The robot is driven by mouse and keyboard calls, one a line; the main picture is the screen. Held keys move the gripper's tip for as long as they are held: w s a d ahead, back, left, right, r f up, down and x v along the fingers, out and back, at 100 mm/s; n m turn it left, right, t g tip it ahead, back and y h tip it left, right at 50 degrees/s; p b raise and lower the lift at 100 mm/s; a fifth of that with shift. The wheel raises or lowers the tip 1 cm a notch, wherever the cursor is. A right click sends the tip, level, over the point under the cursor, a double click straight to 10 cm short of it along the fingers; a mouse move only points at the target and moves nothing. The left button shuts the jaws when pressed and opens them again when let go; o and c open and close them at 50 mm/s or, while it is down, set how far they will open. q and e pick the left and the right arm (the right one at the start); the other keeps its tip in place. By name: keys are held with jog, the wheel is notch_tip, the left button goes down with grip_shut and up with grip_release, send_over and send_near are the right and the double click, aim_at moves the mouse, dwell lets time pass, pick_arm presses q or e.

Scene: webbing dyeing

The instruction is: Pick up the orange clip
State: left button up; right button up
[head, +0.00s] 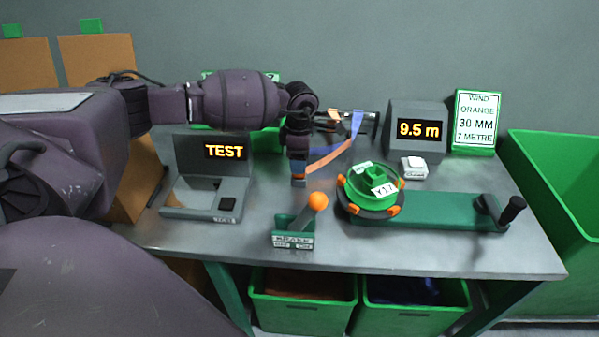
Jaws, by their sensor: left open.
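My left gripper (299,181) is open and points down over the left-middle of the table, behind the orange-knobbed lever. A small orange patch (298,174) shows at its fingers; I cannot tell whether this is the orange clip or the end of the orange webbing (330,158). That webbing runs from the gripper up and right to a blue strip (357,122). Several orange pieces (393,211) sit around the rim of the green reel (370,182), to the right of the gripper and apart from it. My right gripper is out of view.
A TEST station (193,208) stands left of the gripper. The lever (318,201) rises in front of it. A crank winder (430,208), a 9.5 m display (418,129) and a green sign (474,122) are at right. The table's front right is clear.

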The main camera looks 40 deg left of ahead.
pick_arm(q)
notch_tip(320, 180, down, 3)
jog(key=shift+a+r, duration=0.1)
jog(key=shift+r, duration=0.1)
jog(key=shift+f, duration=0.15)
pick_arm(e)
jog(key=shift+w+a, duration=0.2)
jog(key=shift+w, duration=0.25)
pick_arm(q)
jog(key=c, duration=1)
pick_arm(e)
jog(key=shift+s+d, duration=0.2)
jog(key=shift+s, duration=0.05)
